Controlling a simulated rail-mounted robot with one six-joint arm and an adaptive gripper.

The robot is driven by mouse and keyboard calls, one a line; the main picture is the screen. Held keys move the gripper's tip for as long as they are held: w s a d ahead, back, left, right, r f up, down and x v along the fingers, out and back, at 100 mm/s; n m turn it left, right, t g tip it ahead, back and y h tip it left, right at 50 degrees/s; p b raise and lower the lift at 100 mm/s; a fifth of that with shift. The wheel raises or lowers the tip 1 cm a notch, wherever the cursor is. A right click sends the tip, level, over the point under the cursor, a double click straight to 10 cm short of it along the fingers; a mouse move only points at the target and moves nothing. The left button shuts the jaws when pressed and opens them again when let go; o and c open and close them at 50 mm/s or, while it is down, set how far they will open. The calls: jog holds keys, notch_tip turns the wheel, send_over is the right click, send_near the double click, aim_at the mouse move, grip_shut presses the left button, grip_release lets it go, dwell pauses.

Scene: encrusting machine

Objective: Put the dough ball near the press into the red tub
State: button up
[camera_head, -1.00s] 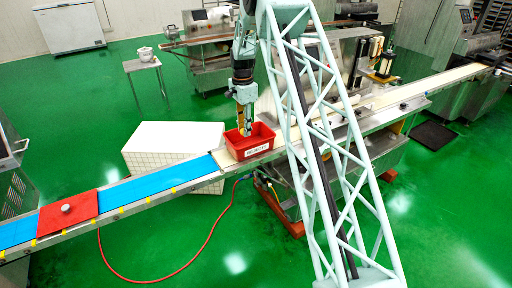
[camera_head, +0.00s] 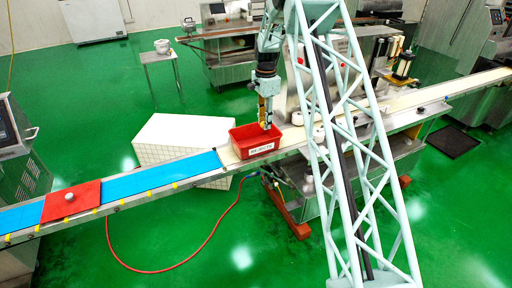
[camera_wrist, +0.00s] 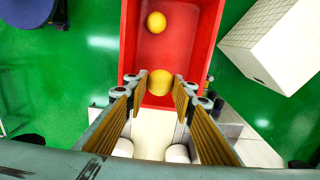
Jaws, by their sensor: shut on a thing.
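The red tub (camera_head: 258,146) with a white label stands on the conveyor belt. My gripper (camera_head: 266,124) is over the right part of the tub, pointing down. In the wrist view, my gripper (camera_wrist: 160,88) is shut on a yellow dough ball (camera_wrist: 160,83), which appears over the near end of the tub (camera_wrist: 130,45). Another yellow ball (camera_wrist: 156,22) lies inside the tub, towards its far end. Whitish balls (camera_wrist: 177,153) sit on the belt outside the tub, partly cut off by the gripper. The held ball's height above the tub floor is hard to tell.
The conveyor has a blue belt section (camera_head: 180,172) with a red plate (camera_head: 72,202) at left. The pale belt (camera_head: 440,98) runs right past the machine. My lattice column hides part of the machine. A white tiled block (camera_head: 165,140) stands behind the conveyor.

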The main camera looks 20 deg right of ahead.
jog(key=shift+f, duration=0.1)
jog(key=shift+f+b, duration=0.3)
jog(key=shift+f, duration=2.7)
jog(key=shift+f, duration=1.9)
jog(key=shift+f+b, duration=0.2)
jog(key=shift+b, duration=0.1)
jog(key=o, duration=0.8)
jog(key=shift+o, duration=0.2)
jog(key=shift+r, duration=0.2)
